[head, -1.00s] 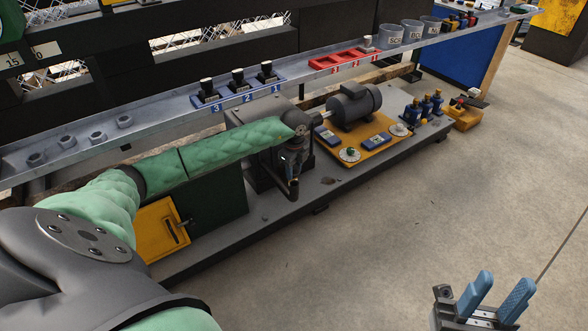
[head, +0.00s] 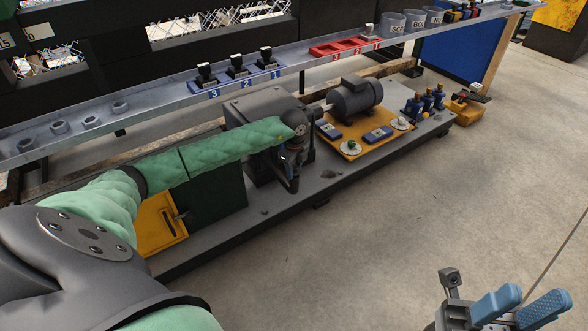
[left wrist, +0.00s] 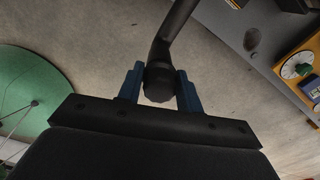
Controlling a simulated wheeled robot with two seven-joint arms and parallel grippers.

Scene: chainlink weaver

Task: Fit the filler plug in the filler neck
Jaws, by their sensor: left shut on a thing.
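My left gripper (left wrist: 160,76) is shut on a dark, faceted knob, which looks like the filler plug (left wrist: 159,92), between its blue fingers in the left wrist view. A dark bent pipe, which looks like the filler neck (left wrist: 174,34), runs from the knob to the top of that view. I cannot tell whether the plug is seated or only in line with the pipe. In the head view my left gripper (head: 291,158) is by the pipe at the grey gearbox, mostly hidden by my wrist. My right gripper (head: 521,306) is open and empty at the lower right.
A grey motor (head: 355,98) stands behind a yellow plate (head: 352,150) with small parts. A metal shelf (head: 155,112) with blue and red racks runs behind.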

